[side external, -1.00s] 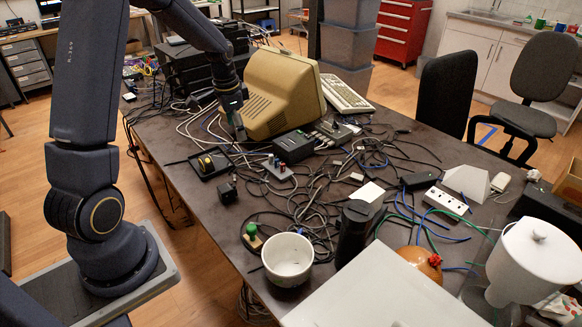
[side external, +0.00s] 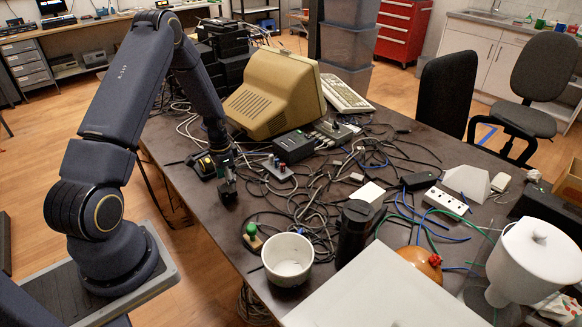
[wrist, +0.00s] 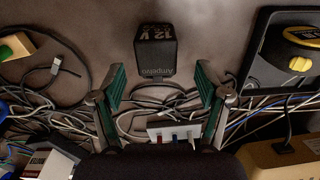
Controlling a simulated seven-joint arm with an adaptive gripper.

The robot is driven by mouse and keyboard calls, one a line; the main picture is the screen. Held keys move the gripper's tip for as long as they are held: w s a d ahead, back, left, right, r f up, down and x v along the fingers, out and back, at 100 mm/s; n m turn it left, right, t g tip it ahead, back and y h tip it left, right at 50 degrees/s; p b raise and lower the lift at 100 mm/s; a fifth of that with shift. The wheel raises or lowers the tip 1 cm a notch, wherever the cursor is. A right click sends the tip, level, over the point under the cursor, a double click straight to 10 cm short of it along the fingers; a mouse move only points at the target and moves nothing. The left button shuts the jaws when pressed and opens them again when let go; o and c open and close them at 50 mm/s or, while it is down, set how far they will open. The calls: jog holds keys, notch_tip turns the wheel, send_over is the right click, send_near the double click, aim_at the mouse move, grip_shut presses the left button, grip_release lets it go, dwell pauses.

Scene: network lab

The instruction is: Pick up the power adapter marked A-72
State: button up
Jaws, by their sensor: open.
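A small black block-shaped power adapter (wrist: 155,45) lies on the dark table in the wrist view. Its pale print reads "12 V" and what looks like "Ampelio"; I cannot make out A-72. In the side view the adapter (side external: 228,192) sits near the table's left edge, just below my gripper (side external: 226,172). In the wrist view my gripper (wrist: 160,75) is open and empty, with green-lined fingers. The adapter is centred between the fingers and a little beyond their tips. I see no contact.
A black tray with a yellow device (wrist: 300,45) is to the right. A small block with coloured posts (wrist: 175,133) and loose cables lie close by. The beige monitor (side external: 270,95) stands behind. A white bowl (side external: 288,258) and a green-knobbed piece (side external: 252,236) are towards the front.

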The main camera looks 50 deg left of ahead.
notch_tip(320, 180, down, 5)
jog(key=shift+s+d+r, duration=0.1)
jog(key=shift+s+d, duration=0.05)
jog(key=c, duration=1.4)
